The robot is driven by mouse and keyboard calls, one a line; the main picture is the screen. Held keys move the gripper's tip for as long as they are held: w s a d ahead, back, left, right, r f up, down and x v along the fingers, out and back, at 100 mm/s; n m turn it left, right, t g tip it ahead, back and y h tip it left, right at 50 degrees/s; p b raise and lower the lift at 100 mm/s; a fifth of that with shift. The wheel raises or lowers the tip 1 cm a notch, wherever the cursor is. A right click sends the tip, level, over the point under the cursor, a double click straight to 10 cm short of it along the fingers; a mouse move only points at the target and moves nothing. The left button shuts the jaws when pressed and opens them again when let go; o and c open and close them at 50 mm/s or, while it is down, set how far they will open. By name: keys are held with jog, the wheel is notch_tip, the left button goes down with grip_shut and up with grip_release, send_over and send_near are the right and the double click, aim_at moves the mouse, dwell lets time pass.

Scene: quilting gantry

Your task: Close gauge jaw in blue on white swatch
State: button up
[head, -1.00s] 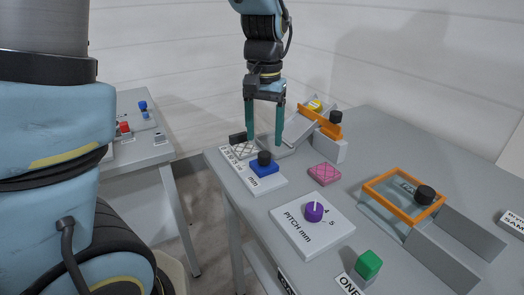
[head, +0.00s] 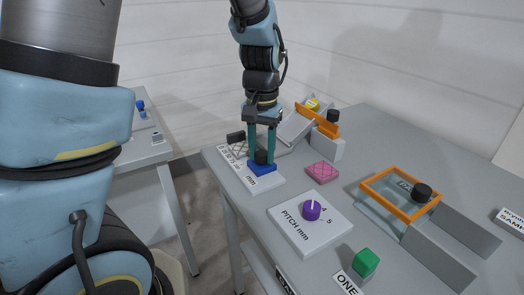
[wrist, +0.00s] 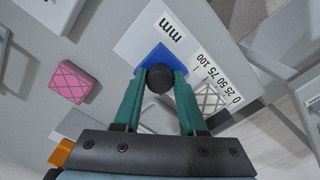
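The gauge is a white plate (head: 267,181) marked mm with a scale, near the table's left edge. Its blue jaw (head: 263,169) carries a black knob (wrist: 159,79). The white swatch (wrist: 211,99), with a dark lattice pattern, lies on the plate between the blue jaw and a black block (head: 236,137) at the far end. In the wrist view a gap shows between blue jaw and swatch. My gripper (head: 262,158) points down with its teal fingers on both sides of the knob, appearing to touch it; the fingers also show in the wrist view (wrist: 161,74).
A pink swatch (head: 322,173) lies to the right of the gauge. A PITCH mm plate with a purple dial (head: 312,210), a green cube (head: 366,263) and an orange-framed clear box (head: 372,187) stand nearer. A grey ramp with an orange bar (head: 317,119) stands close behind my gripper.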

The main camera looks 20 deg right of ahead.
jog(key=c, duration=0.5)
jog(key=shift+w+a+p, duration=0.15)
jog(key=shift+w+a, duration=0.1)
jog(key=shift+w, duration=1.05)
jog(key=shift+w+a+p, duration=0.15)
jog(key=shift+w+a, duration=0.05)
jog(key=shift+w, duration=1.1)
jog(key=o, duration=1)
notch_tip(320, 180, up, 11)
jog(key=shift+b, duration=0.35)
jog(key=s+a+f+n, duration=0.1)
jog(key=a+f+n, duration=0.1)
jog(key=a, duration=0.6)
jog(key=s+a+f+n+t+p, duration=0.1)
jog(key=a+f+n, duration=0.1)
jog(key=a, duration=0.6)
jog(key=s+a+f+n+p, duration=0.1)
jog(key=s+a+f+n, duration=0.1)
jog(key=a, duration=0.6)
jog(key=shift+f+n+t, duration=0.3)
jog(key=shift+f+n, duration=0.1)
jog(key=shift+f, duration=0.45)
